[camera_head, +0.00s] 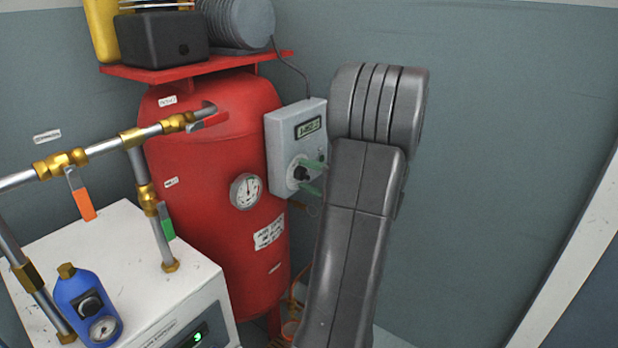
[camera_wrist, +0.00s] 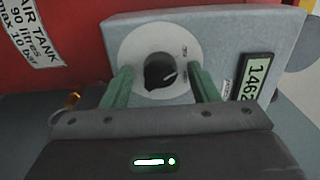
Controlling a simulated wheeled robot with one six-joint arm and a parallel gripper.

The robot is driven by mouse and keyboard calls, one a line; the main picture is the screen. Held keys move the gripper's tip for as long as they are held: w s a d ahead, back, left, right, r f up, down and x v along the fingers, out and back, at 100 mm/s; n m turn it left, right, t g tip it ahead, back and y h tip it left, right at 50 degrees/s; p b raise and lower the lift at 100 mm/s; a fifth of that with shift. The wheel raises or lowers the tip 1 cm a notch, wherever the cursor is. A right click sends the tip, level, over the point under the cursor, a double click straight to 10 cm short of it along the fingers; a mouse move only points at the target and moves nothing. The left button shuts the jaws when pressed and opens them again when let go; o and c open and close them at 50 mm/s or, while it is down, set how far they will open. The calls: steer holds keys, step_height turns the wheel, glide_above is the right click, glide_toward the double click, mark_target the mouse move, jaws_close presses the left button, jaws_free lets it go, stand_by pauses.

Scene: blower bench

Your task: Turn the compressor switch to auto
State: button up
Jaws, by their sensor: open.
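The compressor switch is a black rotary knob (camera_wrist: 160,72) on a pale round plate (camera_wrist: 130,50), set in a grey control box (camera_head: 284,150) on the side of the red air tank (camera_head: 215,170). In the head view the knob (camera_head: 300,173) shows small, beside green fingers. My gripper (camera_wrist: 160,85) is open, with one green finger on each side of the knob in the wrist view. I cannot tell whether the fingers touch it. The plate's lettering is too small to read. In the head view my arm covers the box's right side.
The box has a small display (camera_head: 308,127), also in the wrist view (camera_wrist: 257,80). A gauge (camera_head: 246,190) sits on the tank. Pipes with brass fittings (camera_head: 62,163) and a white cabinet (camera_head: 110,240) stand left. Wall lies behind.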

steer(key=c, duration=1)
steer(key=m+p, duration=0.7)
steer(key=m, duration=0.2)
steer(key=shift+r+p, duration=0.15)
steer(key=shift+p, duration=0.2)
steer(key=shift+m+p, duration=1.15)
steer(key=shift+m, duration=0.35)
steer(key=shift+f, duration=0.2)
